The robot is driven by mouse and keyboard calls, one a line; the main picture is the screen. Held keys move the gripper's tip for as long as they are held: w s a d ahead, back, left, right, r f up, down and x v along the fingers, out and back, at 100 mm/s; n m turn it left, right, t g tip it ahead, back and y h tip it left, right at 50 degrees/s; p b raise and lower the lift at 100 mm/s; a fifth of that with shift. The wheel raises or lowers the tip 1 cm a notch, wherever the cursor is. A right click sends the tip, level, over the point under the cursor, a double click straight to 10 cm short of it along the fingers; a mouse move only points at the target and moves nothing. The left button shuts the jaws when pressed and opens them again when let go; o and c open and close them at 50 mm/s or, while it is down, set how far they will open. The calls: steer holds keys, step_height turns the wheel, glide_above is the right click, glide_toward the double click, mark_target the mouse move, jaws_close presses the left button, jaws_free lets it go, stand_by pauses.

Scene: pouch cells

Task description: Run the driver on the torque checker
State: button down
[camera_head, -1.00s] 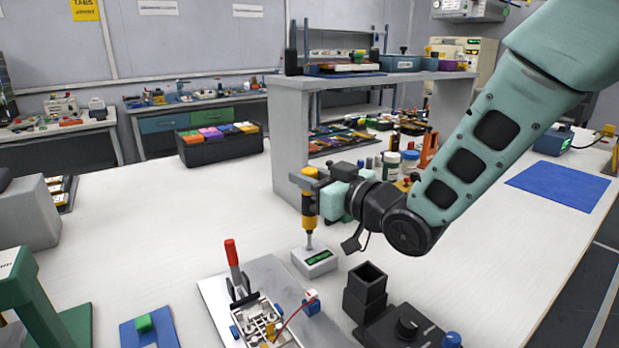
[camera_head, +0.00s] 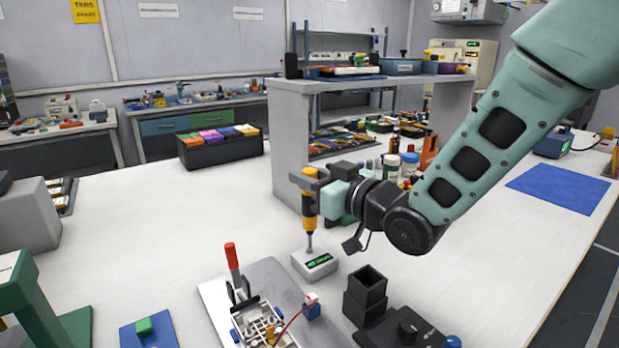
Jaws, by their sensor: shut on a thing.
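The driver (camera_head: 309,208) is yellow and black with a thin grey shaft pointing down, and it stands about upright. My gripper (camera_head: 312,182) is shut on its upper part, and the jaws partly hide it. The torque checker (camera_head: 315,265) is a small light grey box with a dark display showing green characters; it lies on the white bench. The driver's tip is at the checker's top, toward its back edge. It appears to touch the checker there.
A metal fixture plate with a red-handled clamp (camera_head: 233,257) lies in front. A black square holder (camera_head: 367,285) with a dark knobbed base stands right of the checker. A grey shelf unit (camera_head: 292,150) and bottles (camera_head: 391,165) stand behind. Bench at left centre is clear.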

steer(key=shift+r+p, duration=1.7)
steer(key=shift+r, duration=1.4)
